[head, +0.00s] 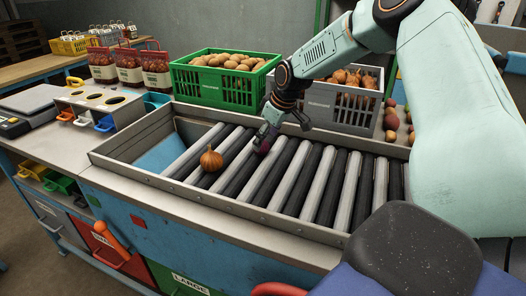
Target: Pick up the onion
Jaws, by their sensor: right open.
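A brown-orange onion (211,160) sits on the roller conveyor (295,175), towards its left end, with nothing touching it but the rollers. A dark purple-red round thing (263,148), perhaps a red onion, lies on the rollers to the right of it. My right gripper (268,137) reaches in from the upper right and points down, its fingers open just above and partly over the purple thing. I cannot tell whether they touch it. The gripper is apart from the brown onion. My left gripper is not in view.
A green crate (211,91) of potatoes and a grey crate (341,115) of onions stand behind the conveyor. Filled red sacks (129,66) and a scale (32,104) are at the left. The conveyor's metal rim (215,198) is raised; its right-hand rollers are clear.

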